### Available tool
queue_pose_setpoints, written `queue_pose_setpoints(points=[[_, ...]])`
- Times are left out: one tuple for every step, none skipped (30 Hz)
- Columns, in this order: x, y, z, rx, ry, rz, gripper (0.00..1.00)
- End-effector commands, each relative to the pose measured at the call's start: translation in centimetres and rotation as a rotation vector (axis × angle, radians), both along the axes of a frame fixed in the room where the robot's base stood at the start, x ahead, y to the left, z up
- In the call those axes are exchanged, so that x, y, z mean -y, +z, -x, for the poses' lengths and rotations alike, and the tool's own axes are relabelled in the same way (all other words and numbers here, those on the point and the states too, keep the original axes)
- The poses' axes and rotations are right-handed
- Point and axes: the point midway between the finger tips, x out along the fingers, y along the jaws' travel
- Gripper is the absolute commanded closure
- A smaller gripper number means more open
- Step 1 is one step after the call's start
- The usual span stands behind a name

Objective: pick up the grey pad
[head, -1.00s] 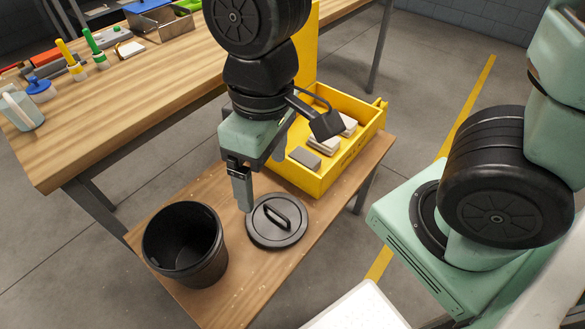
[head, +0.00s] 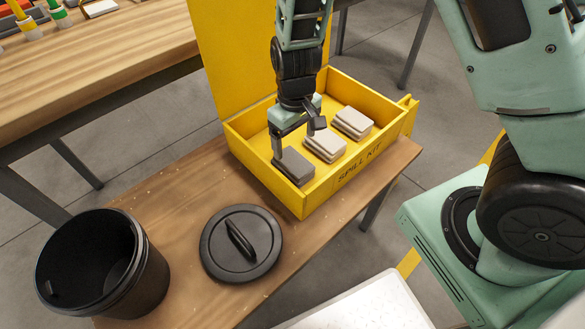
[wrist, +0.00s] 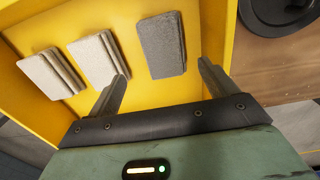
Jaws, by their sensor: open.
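The grey pad (head: 294,166) is a dark grey slab inside the yellow spill kit box, at its left end near the corner. In the wrist view the grey pad (wrist: 162,46) lies ahead of my gripper (wrist: 165,82), between the lines of its two fingers. My gripper (head: 293,140) is open and empty, above the box and over the pad's end. In the wrist view the fingers stand apart, with the left one close to the middle light pad. Whether a finger touches anything cannot be told.
Two light stacks of pads, the middle one (head: 325,145) and the right one (head: 352,122), lie in the yellow box (head: 345,185). Its lid stands open behind. A round black lid (head: 222,262) and a black bucket (head: 150,280) are on the wooden bench (head: 190,200).

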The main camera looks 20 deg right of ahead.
Motion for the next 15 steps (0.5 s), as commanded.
queue_pose_setpoints(points=[[0.0,-1.4,0.0,-0.003,-0.002,0.001,0.15],[0.0,-1.8,0.0,-0.003,-0.002,0.001,0.15],[0.0,-2.4,0.0,-0.002,-0.002,0.001,0.15],[0.0,-2.8,0.0,-0.001,-0.002,0.000,0.15],[0.0,-3.1,0.0,-0.001,-0.002,0.000,0.15],[0.0,-3.5,0.0,0.000,-0.002,-0.001,0.15],[0.0,-3.7,0.0,0.000,-0.001,-0.001,0.15],[0.0,-3.8,0.0,0.000,0.000,0.000,0.15],[0.0,-3.9,0.0,0.001,0.000,0.000,0.15],[0.0,-4.0,0.0,0.001,0.000,0.000,0.15],[-0.1,-4.2,0.0,0.001,0.000,0.000,0.15],[-0.1,-4.4,0.0,0.001,0.000,0.000,0.15],[-0.1,-4.6,0.0,0.001,-0.001,0.000,0.15],[-0.2,-4.9,0.0,0.001,-0.001,0.000,0.15],[-0.3,-5.3,0.0,0.000,-0.001,-0.001,0.15]])
